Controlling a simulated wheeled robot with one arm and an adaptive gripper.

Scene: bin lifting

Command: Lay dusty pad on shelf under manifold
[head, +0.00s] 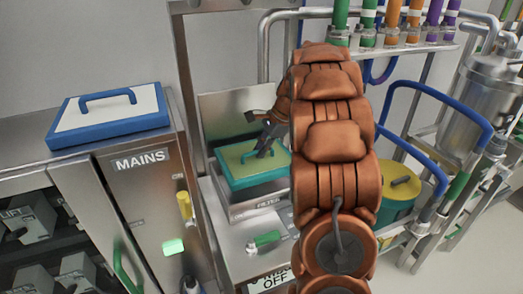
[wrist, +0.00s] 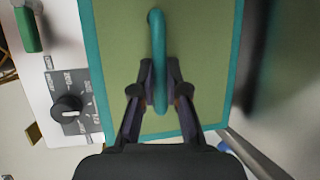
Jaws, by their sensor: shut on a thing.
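The dusty pad (head: 235,177) is a dull olive-yellow panel in a teal frame with a teal handle. In the head view it sits at or just above the open top of a steel box marked FILTER (head: 256,208); I cannot tell if they touch. My gripper (head: 268,143) is shut on its handle. In the wrist view the gripper (wrist: 160,88) has a finger on each side of the handle (wrist: 158,40), with the pad (wrist: 205,60) beneath. The manifold (head: 400,47), a rail with coloured pipes, is at upper right. My arm hides part of the space below it.
A white pad in a blue frame (head: 110,115) lies on the MAINS cabinet (head: 150,185) at left. A steel tank (head: 490,95) is at far right. A knob panel (wrist: 70,105) lies beside the pad.

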